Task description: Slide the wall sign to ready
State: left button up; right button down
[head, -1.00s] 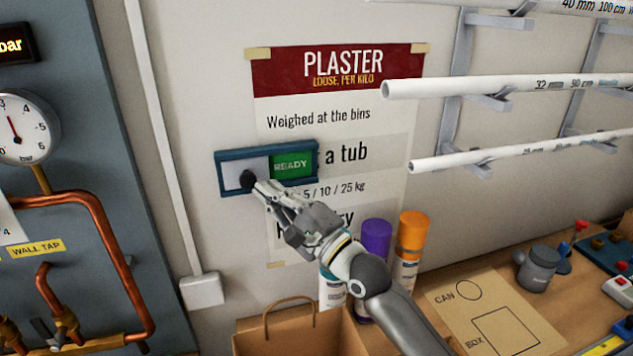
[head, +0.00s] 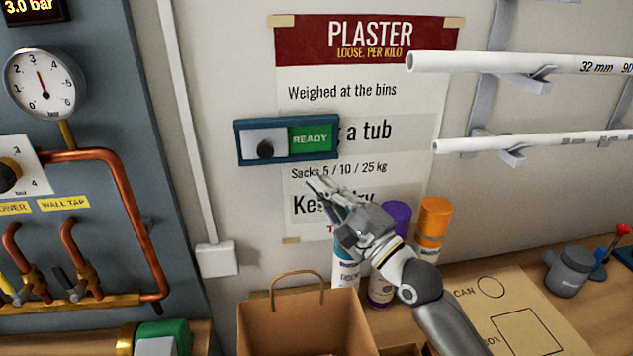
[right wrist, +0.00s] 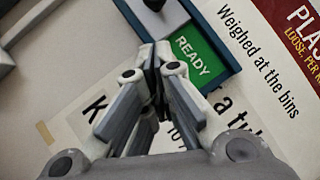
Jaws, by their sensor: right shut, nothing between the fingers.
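The wall sign (head: 287,140) is a blue-framed slide sign on the wall, over the left edge of the plaster poster. Its grey slider plate with a black knob (head: 265,149) covers the left half, and the green READY panel (head: 311,139) shows on the right half. In the right wrist view the green panel (right wrist: 190,52) and part of the knob (right wrist: 154,5) show beyond the fingers. My right gripper (head: 318,186) is shut and empty, below and right of the knob, apart from it. My left gripper is not in view.
The plaster poster (head: 355,88) hangs behind the sign. White pipes (head: 520,63) on brackets stick out at right. Below are a paper bag (head: 300,325), several spray cans such as the orange-capped one (head: 433,218), and a bench. A gauge panel (head: 105,100) stands at left.

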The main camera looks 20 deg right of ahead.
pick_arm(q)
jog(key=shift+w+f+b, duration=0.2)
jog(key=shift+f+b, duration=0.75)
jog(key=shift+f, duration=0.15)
pick_arm(e)
jog(key=v, duration=0.6)
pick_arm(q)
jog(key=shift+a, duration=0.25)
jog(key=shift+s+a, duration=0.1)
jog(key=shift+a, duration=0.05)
